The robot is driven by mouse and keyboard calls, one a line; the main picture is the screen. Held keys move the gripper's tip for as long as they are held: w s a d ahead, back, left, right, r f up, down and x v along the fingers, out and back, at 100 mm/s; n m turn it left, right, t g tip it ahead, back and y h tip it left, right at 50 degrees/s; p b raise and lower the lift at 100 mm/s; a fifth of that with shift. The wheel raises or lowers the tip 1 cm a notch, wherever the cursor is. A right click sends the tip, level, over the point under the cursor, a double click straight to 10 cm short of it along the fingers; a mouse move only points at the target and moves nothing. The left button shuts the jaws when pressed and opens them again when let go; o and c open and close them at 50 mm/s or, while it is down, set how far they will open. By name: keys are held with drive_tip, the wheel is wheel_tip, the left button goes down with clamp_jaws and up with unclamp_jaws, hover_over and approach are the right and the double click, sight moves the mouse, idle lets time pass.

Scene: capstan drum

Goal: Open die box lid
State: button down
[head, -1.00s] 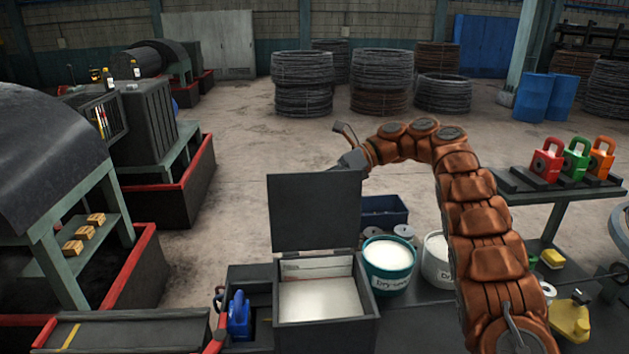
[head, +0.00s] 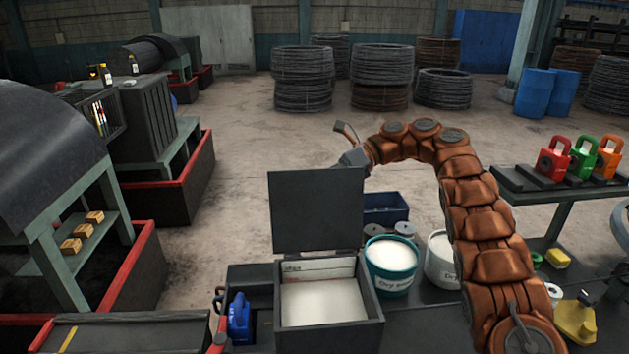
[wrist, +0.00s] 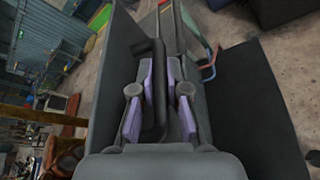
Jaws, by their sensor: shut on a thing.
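The die box (head: 372,312) is a dark grey box at the bottom centre of the head view. Its lid (head: 317,212) stands upright at the back edge, and the open inside shows a pale floor and a white card (head: 318,271). In the head view my arm reaches over to the far side of the lid, which hides my fingers. In the wrist view my gripper (wrist: 160,68) is shut on the black bar handle (wrist: 154,115), with the purple finger pads on either side of it. The lid's dark panel (wrist: 112,75) shows beside the fingers.
A teal bucket (head: 391,283) of white powder and a pale bucket (head: 440,272) stand right of the box. A blue bin (head: 385,208) is behind them. A blue object (head: 239,320) sits left of the box. Coloured padlock-shaped blocks (head: 580,158) stand on the right shelf.

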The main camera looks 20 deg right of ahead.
drive_tip(key=shift+f, duration=0.2)
drive_tip(key=c, duration=1.4)
unclamp_jaws()
drive_tip(key=shift+c, duration=0.2)
drive_tip(key=shift+r, duration=0.1)
drive_tip(key=shift+a, duration=0.1)
